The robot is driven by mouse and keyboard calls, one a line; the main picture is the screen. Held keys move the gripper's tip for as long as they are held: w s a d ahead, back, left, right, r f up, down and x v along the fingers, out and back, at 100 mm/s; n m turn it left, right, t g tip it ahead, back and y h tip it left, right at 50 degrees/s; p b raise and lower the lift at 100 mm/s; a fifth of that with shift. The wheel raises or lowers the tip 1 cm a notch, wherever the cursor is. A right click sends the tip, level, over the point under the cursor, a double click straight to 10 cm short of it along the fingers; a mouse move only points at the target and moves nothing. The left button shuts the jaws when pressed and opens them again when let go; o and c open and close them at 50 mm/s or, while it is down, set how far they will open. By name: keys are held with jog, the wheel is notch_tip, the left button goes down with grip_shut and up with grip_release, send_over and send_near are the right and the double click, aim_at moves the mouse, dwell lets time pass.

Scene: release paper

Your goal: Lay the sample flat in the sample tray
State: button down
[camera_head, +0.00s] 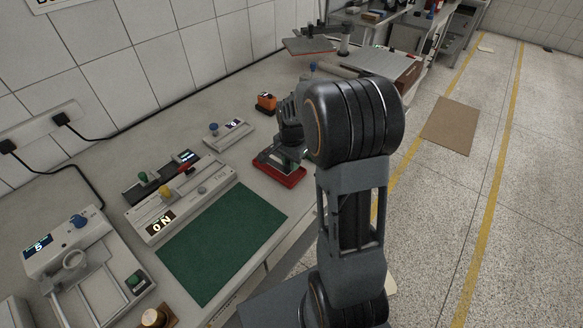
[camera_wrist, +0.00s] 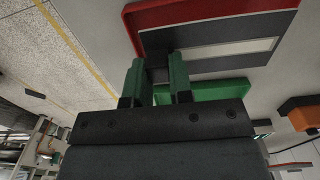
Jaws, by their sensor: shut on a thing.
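My gripper (camera_wrist: 158,78) has two green fingers, close together in the wrist view. It is shut on a dark piece, apparently the sample (camera_wrist: 157,74), which is mostly hidden between the fingers. The red-rimmed tray (camera_wrist: 134,15) lies beyond the fingertips; its inside is dark with a pale strip (camera_wrist: 238,50) across it. I cannot tell whether that strip is part of the sample or of the tray. In the head view the red tray (camera_head: 287,180) is at the bench's front edge, under my gripper. My arm hides part of it, and the sample cannot be made out there.
A green-edged piece (camera_wrist: 215,92) lies beside the fingers in the wrist view. On the bench are a green mat (camera_head: 222,240), a long device reading "ON" (camera_head: 185,205), a small device with a blue knob (camera_head: 228,133) and an orange block (camera_head: 266,102). The mat is clear.

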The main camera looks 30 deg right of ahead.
aim_at(292, 174)
jog(key=shift+w+d+f, duration=0.25)
jog(key=shift+w+f, duration=0.05)
jog(key=shift+f, duration=1.7)
jog(key=shift+f, duration=0.1)
jog(key=c, duration=1.3)
grip_release()
